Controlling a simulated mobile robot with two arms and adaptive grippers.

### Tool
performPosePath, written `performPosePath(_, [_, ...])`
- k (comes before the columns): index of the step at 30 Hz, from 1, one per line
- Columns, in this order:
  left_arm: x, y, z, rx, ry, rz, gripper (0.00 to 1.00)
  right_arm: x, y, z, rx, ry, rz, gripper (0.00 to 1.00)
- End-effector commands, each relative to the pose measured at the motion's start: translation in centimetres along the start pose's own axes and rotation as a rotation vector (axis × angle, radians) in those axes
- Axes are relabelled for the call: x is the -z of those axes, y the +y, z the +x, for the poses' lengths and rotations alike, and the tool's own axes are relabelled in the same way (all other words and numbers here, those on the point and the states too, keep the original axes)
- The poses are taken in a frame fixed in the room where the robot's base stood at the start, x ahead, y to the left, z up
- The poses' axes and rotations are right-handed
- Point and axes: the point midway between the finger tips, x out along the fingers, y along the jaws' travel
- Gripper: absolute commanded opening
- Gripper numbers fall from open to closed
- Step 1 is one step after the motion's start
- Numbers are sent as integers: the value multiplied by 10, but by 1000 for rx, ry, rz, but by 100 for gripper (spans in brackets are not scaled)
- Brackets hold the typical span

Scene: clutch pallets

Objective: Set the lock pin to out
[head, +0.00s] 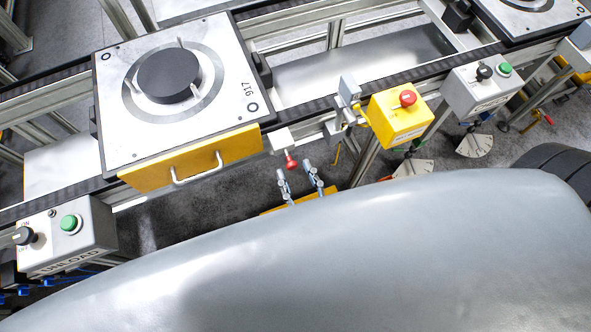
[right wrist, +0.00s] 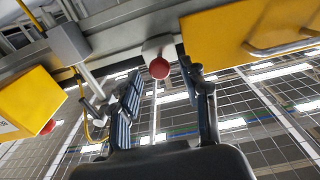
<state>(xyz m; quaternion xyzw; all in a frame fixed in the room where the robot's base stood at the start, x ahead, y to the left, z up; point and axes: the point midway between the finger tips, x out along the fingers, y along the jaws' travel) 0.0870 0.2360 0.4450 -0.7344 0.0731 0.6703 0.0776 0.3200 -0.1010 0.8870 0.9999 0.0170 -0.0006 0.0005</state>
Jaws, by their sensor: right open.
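The lock pin has a red knob (head: 291,160) and sticks out below a small white block (head: 281,141) on the conveyor's front rail, right of the pallet's yellow front. My right gripper (head: 299,180) is open, just below and in front of the knob. In the right wrist view the red knob (right wrist: 159,68) appears between the two spread fingers of my right gripper (right wrist: 164,84), near their tips. I see no finger closed on it; whether one touches it is unclear. My left gripper is not in view.
A pallet (head: 118,110) marked 917, with a yellow handled front, sits on the conveyor. Right of the pin are a sensor bracket (head: 349,88) and a yellow emergency-stop box (head: 394,122). Grey control boxes with green buttons stand at left (head: 95,232) and right (head: 478,98).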

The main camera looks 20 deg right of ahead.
Motion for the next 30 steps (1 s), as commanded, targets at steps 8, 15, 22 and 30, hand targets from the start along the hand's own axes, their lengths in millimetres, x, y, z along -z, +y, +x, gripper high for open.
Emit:
performPosePath(8, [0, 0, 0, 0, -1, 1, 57, -1, 0, -58, 2, -6, 0, 46])
performPosePath(15, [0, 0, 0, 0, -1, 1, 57, -1, 0, -99, 2, -5, 0, 46])
performPosePath(22, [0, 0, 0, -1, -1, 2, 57, 0, 0, -112, 0, -1, 2, 46])
performPosePath(30, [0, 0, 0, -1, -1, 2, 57, 0, 0, -112, 0, -1, 1, 46])
